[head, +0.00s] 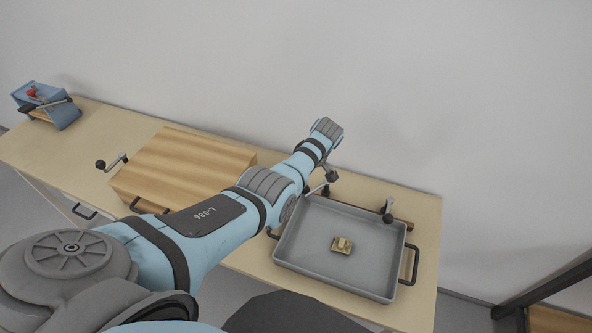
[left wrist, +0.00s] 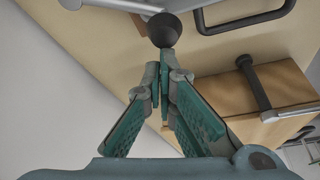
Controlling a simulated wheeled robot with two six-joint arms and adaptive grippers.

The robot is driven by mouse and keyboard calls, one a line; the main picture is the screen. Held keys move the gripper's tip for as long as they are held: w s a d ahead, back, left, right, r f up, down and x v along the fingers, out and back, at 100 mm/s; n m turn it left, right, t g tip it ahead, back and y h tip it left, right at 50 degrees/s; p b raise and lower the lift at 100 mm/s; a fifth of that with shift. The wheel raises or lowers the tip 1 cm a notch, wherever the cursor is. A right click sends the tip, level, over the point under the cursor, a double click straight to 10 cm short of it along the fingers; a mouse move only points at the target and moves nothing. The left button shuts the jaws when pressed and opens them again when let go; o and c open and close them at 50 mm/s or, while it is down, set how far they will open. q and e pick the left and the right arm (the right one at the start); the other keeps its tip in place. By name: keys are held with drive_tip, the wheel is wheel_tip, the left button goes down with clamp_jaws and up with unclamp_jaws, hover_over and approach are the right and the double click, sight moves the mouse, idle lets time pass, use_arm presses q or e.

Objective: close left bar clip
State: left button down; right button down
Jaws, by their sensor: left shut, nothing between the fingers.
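The left bar clip (head: 331,176) is a lever with a dark ball knob, at the back left corner of the grey tray (head: 285,254). Its lower part is partly hidden by my left arm. In the left wrist view a black ball knob (left wrist: 163,32) on a grey lever is just beyond my left gripper (left wrist: 164,76). The gripper's fingertips are together and empty, close to the knob; I cannot tell whether they touch it. My right gripper is in neither view.
A right clip (head: 388,212) stands on the wooden bar (head: 402,221) behind the tray. A small tan piece (head: 342,245) lies in the tray. A wooden box (head: 185,160) is on the left; a blue holder (head: 66,115) stands at the table's far left.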

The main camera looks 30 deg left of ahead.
use_arm(q)
drive_tip(key=d+n, duration=0.1)
drive_tip(key=s+d+n+g, duration=0.1)
drive_tip(key=n, duration=0.1)
drive_tip(key=shift+s+d, duration=0.2)
drive_tip(key=shift+d, duration=0.05)
drive_tip(key=shift+s+d, duration=0.15)
drive_tip(key=shift+d, duration=0.4)
drive_tip(key=shift+s+d, duration=0.15)
drive_tip(key=shift+d, duration=0.35)
wheel_tip(320, 180, up, 11)
drive_tip(key=p, duration=0.5)
hover_over(305, 194)
drive_tip(key=d, duration=0.1)
drive_tip(key=shift+d, duration=0.15)
drive_tip(key=shift+f, duration=0.1)
